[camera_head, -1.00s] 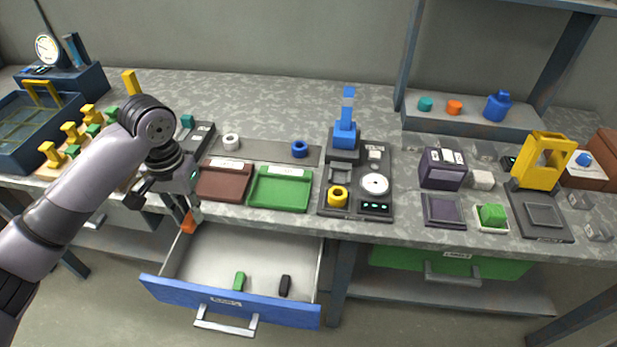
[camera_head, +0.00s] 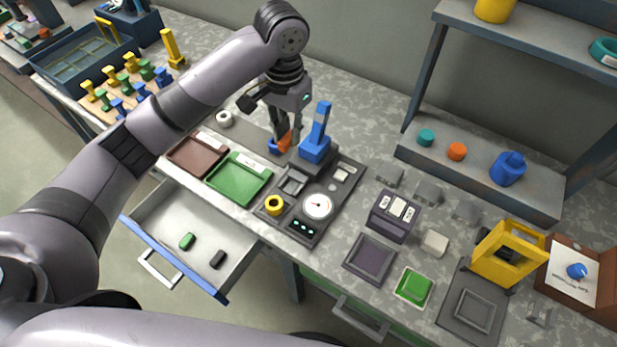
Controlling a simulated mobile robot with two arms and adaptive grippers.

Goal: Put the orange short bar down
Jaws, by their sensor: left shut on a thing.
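My left gripper (camera_head: 284,142) is shut on the orange short bar (camera_head: 286,142). It holds the bar above the back of the workbench, beside the blue lever device (camera_head: 316,140) and by the blue ring (camera_head: 272,146). The gripper's fingers partly hide the bar. I cannot tell whether the bar touches anything below. My right gripper is not in view.
The open drawer (camera_head: 205,222) holds a green bar (camera_head: 187,241) and a black bar (camera_head: 217,259). A brown tray (camera_head: 196,157) and a green tray (camera_head: 238,180) lie in front of the gripper. A white ring (camera_head: 224,118) stands left. A shelf (camera_head: 480,181) stands at the back right.

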